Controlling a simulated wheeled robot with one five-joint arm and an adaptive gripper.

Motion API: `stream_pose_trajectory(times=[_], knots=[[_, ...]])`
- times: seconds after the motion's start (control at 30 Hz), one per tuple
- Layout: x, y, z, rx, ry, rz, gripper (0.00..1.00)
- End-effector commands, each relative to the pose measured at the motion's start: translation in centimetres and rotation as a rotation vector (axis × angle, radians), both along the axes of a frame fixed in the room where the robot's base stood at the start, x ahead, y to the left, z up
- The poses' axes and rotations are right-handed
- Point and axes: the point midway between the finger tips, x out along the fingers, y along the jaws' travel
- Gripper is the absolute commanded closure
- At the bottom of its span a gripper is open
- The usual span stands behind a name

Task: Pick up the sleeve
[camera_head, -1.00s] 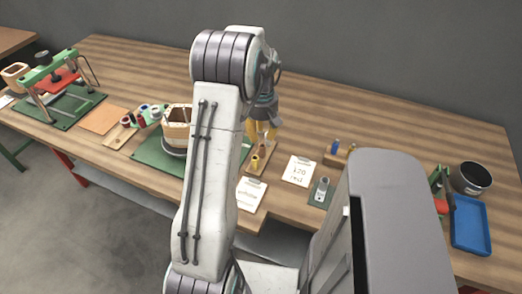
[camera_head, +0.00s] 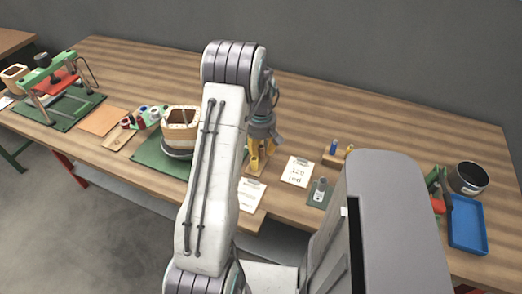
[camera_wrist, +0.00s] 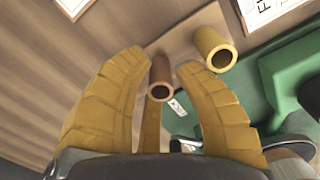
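A brown hollow sleeve (camera_wrist: 160,78) stands on a small wooden board (camera_wrist: 185,42) in the wrist view, with its open end showing. A yellow sleeve (camera_wrist: 214,48) stands on the same board, to the right and outside my fingers. My gripper (camera_wrist: 165,68) is open, with one yellow finger on each side of the brown sleeve; a gap shows on the left, and I cannot tell whether the right finger touches it. In the head view my gripper (camera_head: 259,158) is low over the board and hides the sleeves.
A green mat with a wooden coil former (camera_head: 181,130) lies to the left. Paper cards (camera_head: 298,172) and a small dark green mat (camera_head: 320,194) lie to the right. Further right are a blue tray (camera_head: 468,225) and a dark pot (camera_head: 470,178). The table's back is clear.

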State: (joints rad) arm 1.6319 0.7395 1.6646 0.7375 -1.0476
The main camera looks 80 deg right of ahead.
Motion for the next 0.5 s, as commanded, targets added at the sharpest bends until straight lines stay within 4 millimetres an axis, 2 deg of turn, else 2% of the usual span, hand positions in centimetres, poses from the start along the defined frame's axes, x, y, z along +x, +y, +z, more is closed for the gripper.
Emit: stream_pose_trajectory(times=[0.13,0.4,0.5], knots=[[0.01,0.02,-0.66,0.000,0.000,0.000,0.73],[0.01,0.01,-0.70,0.000,0.000,0.000,0.72],[0.01,0.00,-0.69,0.000,0.000,0.000,0.81]])
